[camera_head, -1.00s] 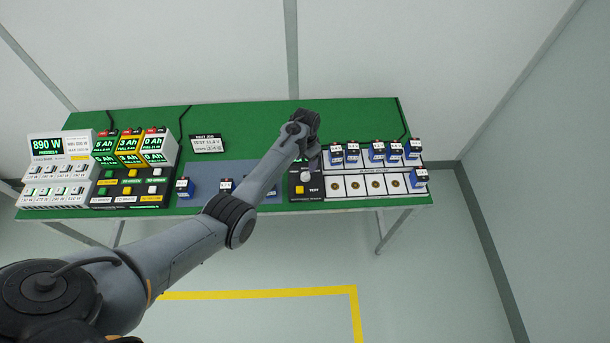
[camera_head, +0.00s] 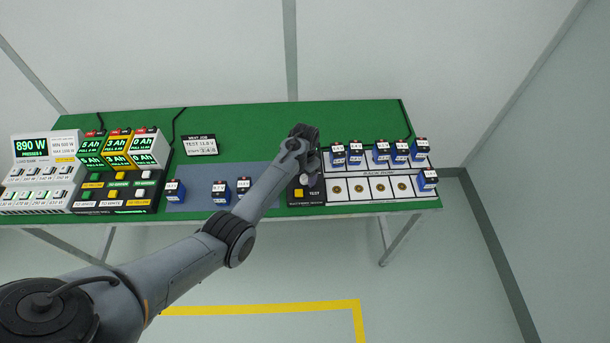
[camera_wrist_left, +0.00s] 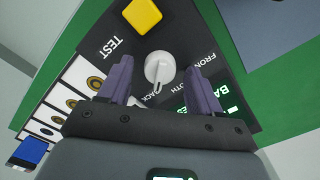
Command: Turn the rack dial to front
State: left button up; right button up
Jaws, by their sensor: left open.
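The rack dial (camera_wrist_left: 160,68) is a round white knob on a black panel (camera_wrist_left: 95,48); its marker line points down in the left wrist view, toward the partly hidden word ending in "ACK". "FRONT" is printed to its right, with "BOTH" partly hidden between. In the head view the dial (camera_head: 304,179) shows just below my left gripper (camera_head: 308,150). In the left wrist view my left gripper (camera_wrist_left: 161,76) is open, with one finger on each side of the dial; I cannot tell if they touch it. My right gripper is not in view.
A yellow TEST button (camera_wrist_left: 143,15) sits beside the dial. To the right in the head view stands a white rack (camera_head: 345,190) with several blue batteries. More blue batteries stand on a grey-blue mat (camera_head: 205,175) at left.

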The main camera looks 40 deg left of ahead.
pick_arm(q)
jog(key=c, duration=1)
jog(key=shift+c, duration=0.2)
